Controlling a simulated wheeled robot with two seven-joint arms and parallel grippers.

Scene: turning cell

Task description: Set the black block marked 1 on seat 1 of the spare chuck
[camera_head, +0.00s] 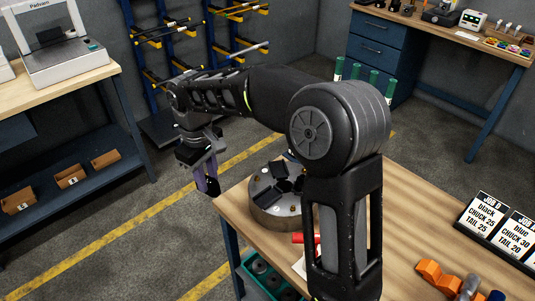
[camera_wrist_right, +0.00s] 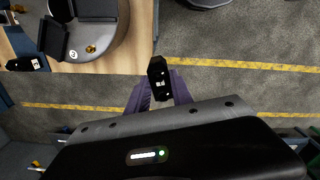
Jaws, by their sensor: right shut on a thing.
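The spare chuck (camera_head: 262,214) is a round grey metal disc on the wooden table, partly hidden behind my right arm. Dark blocks lie on its top. In the wrist view part of the chuck (camera_wrist_right: 112,42) shows at the upper left, with a brass screw and a small round white mark. My right gripper (camera_head: 208,184) has purple fingers and hangs over the floor, just left of the table edge and apart from the chuck. It is shut on a black block (camera_wrist_right: 157,78); I cannot read a number on it. My left gripper is not in view.
Another black block (camera_wrist_right: 27,63) with a white mark lies on the table beside the chuck. The floor beneath the gripper is clear.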

